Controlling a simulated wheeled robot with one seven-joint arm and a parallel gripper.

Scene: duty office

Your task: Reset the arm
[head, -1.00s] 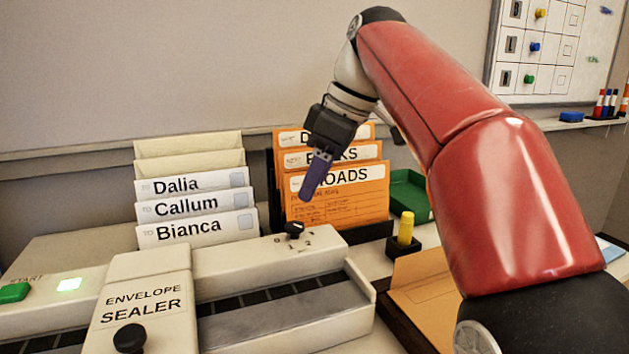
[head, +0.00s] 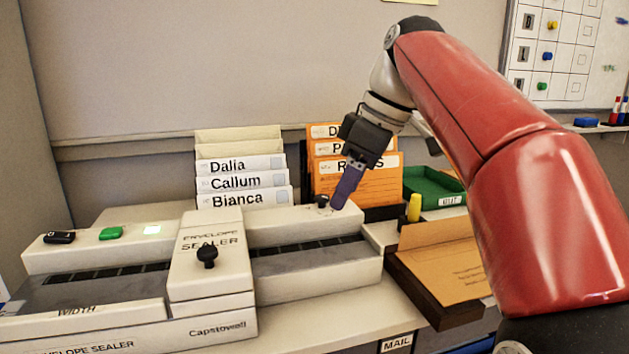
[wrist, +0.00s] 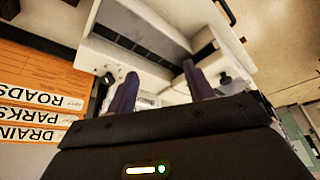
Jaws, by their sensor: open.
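My gripper (head: 347,187) is at the end of my red arm, pointing down and to the left. In the head view it overlaps the right end of the envelope sealer (head: 213,285), near its small black knob (head: 322,201). I cannot tell whether it touches. In the wrist view its two purple fingers (wrist: 157,92) stand apart with nothing between them. The sealer's slotted bed (wrist: 150,32) shows beyond them.
Behind the sealer stand white envelopes (head: 241,199) with names and orange envelopes (head: 360,184). To the right are a green tray (head: 433,188), a yellow-topped stick (head: 414,207) and a brown envelope (head: 440,262) in a dark tray. A whiteboard (head: 567,48) hangs at the back right.

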